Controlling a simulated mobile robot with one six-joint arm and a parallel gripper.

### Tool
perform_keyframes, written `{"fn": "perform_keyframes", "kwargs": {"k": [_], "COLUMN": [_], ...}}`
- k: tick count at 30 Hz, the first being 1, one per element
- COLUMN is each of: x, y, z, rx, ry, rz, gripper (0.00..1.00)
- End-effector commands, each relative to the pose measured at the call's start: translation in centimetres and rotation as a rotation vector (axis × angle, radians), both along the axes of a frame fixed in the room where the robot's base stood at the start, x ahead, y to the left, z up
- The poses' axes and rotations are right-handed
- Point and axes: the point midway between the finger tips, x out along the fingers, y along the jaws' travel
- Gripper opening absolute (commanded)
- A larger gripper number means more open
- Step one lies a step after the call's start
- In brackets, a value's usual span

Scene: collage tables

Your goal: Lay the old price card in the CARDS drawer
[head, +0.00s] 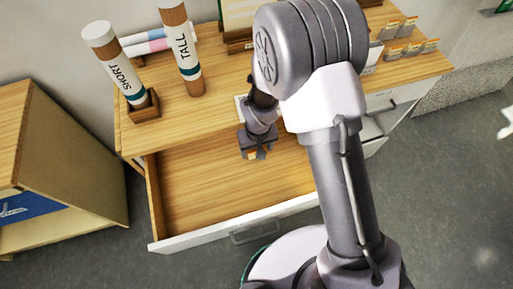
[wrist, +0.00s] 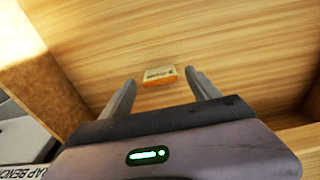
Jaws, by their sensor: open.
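My gripper (head: 257,153) is open over the pulled-out drawer (head: 200,205); in the wrist view its two fingers (wrist: 159,80) stand apart. A small card with an orange band and dark print (wrist: 159,75) shows between and just beyond the fingertips. It appears to lie on the bare wooden drawer floor (wrist: 225,45), apart from both fingers. In the head view only a bit of orange (head: 251,156) shows at the gripper, and the rest is hidden. The drawer's label is not readable.
Tubes marked SHORT (head: 117,68) and TALL (head: 184,52) stand on the table top (head: 215,85). Several small cards (head: 408,48) stand at its right. A wooden cabinet (head: 75,160) is at the left. The drawer's front and sides form raised edges.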

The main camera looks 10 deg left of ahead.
Motion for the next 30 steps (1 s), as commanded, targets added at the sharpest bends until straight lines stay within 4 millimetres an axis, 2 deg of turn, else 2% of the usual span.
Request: {"fn": "perform_keyframes", "kwargs": {"k": [3, 9, 13, 20, 23, 26, 27, 29, 30], "x": [-0.1, -0.6, -0.8, -0.7, 0.2, -0.1, -0.9, -2.9, -4.6], "y": [0.0, -0.3, -0.5, -0.7, -2.8, -7.7, -9.9, -13.1, -14.9], "z": [3.8, 9.2, 11.0, 12.1, 16.5, 24.4, 27.6, 31.7, 33.8], "rx": [0.003, 0.002, 0.001, 0.005, 0.04, 0.108, 0.141, 0.194, 0.227], "ry": [-0.005, -0.003, -0.002, -0.005, -0.038, -0.095, -0.122, -0.159, -0.185], "rz": [-0.001, -0.001, 0.0, -0.012, -0.106, -0.294, -0.379, -0.506, -0.585], "gripper": [0.7, 0.7, 0.7, 0.7, 0.7, 0.7, 0.7, 0.7, 0.7]}}
